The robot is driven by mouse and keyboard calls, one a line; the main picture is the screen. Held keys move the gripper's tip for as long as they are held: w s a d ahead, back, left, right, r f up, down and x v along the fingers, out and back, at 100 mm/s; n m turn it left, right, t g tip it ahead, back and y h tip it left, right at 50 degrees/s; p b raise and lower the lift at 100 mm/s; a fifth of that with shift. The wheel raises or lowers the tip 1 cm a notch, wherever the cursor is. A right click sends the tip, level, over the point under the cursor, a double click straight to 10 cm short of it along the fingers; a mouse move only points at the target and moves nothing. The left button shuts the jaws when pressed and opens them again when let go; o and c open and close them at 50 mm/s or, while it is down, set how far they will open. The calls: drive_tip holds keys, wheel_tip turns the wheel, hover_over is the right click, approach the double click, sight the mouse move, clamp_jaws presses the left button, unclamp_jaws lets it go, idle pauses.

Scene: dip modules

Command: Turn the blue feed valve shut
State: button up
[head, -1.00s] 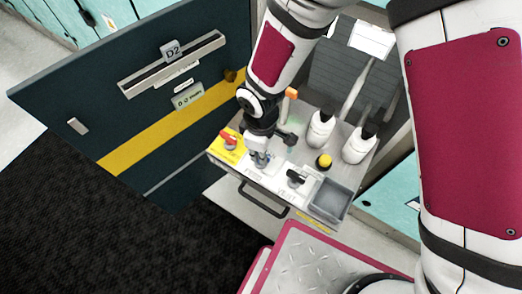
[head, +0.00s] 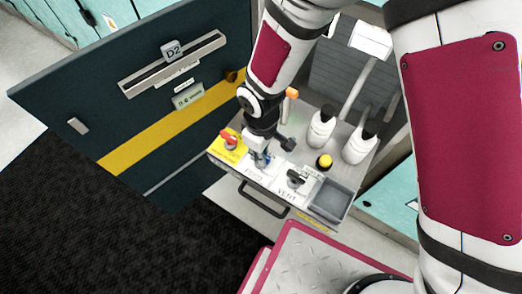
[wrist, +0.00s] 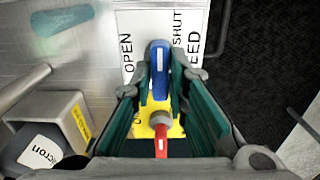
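The blue feed valve handle (wrist: 159,70) shows in the wrist view on a white plate (wrist: 131,20) marked OPEN on the left and SHUT toward the upper right. The handle lies along the picture's vertical, between the two words. My gripper (wrist: 160,76) has its green-padded fingers on either side of the handle. A narrow gap seems to show beside it, and firm contact cannot be made out. In the head view my gripper (head: 260,160) is down at the feed plate and mostly hides the handle.
A red handle (head: 229,138) on a yellow plate is close beside the feed valve. A black vent handle (head: 295,179), a yellow button (head: 324,161), two white bottles (head: 320,133) and a grey tray (head: 331,198) share the worktop. An open dark door (head: 140,110) stands at left.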

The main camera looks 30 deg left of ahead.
drive_tip(key=shift+o, duration=1.4)
drive_tip(key=shift+r, duration=0.15)
wheel_tip(320, 180, up, 12)
